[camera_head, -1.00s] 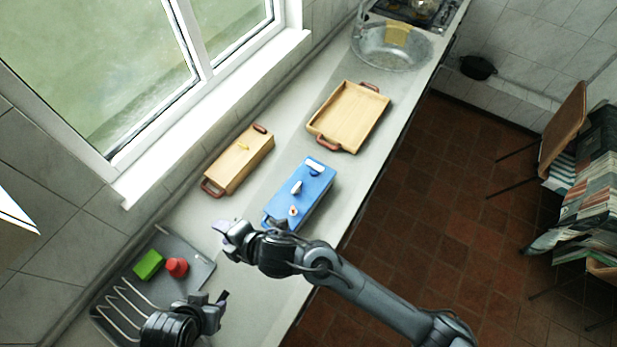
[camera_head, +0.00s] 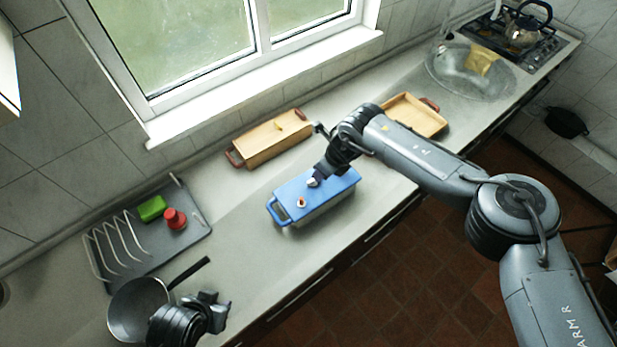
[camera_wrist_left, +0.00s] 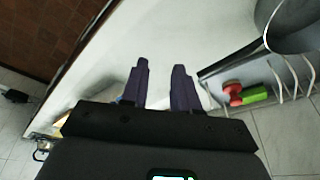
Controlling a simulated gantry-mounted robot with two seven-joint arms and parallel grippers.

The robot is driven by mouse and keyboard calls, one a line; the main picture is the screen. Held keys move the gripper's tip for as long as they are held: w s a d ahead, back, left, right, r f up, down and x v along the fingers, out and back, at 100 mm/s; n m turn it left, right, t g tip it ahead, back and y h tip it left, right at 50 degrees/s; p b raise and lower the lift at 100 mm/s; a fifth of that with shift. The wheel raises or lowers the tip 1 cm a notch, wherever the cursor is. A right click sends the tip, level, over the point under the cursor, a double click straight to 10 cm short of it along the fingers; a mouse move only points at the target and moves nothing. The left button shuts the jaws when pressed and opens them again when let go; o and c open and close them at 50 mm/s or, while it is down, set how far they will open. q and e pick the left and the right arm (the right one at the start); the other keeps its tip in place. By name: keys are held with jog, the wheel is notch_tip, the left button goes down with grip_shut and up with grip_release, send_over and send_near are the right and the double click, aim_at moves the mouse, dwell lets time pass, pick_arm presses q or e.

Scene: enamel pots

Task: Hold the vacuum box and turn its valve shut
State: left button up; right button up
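The vacuum box, a pale box with a blue lid (camera_head: 290,192), stands on the counter in the head view. On its lid are a small white-and-red knob (camera_head: 301,203) near the near-left end and a white lever-like piece (camera_head: 312,182) near the middle. I cannot tell which is the valve. My right gripper (camera_head: 319,176) is over the far half of the lid, close to the white piece; its fingers and any contact are unclear. My left gripper (camera_head: 222,312) is open and empty near the counter's front edge; its parted fingers show in the left wrist view (camera_wrist_left: 160,88).
A pan (camera_head: 138,310) lies by my left gripper. Behind it are a grey rack tray (camera_head: 200,225), a green block (camera_head: 152,208) and a red piece (camera_head: 175,219). A wooden box (camera_head: 268,142) and wooden tray (camera_head: 420,118) stand behind the blue box. Counter in front is clear.

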pick_arm(q)
jog(key=w+d+f+n+t+h, duration=0.2)
jog(key=w+d+h, duration=0.2)
jog(key=w+d, duration=1.6)
jog(key=n+g+y, duration=0.2)
jog(key=n+g, duration=0.2)
jog(key=n, duration=0.4)
send_over(274, 215)
jog(key=a, duration=0.1)
jog(key=f, duration=0.2)
jog(key=shift+s+a+x, duration=0.1)
jog(key=shift+s+x, duration=0.05)
jog(key=shift+x, duration=1.3)
jog(key=shift+s+a+x, duration=0.1)
jog(key=shift+s+x, duration=0.1)
jog(key=shift+x, duration=1.2)
jog(key=shift+s+a+x, duration=0.1)
jog(key=shift+s+x, duration=0.05)
jog(key=shift+x, duration=1.3)
jog(key=shift+f, duration=0.1)
jog(key=shift+c, duration=0.3)
grip_shut()
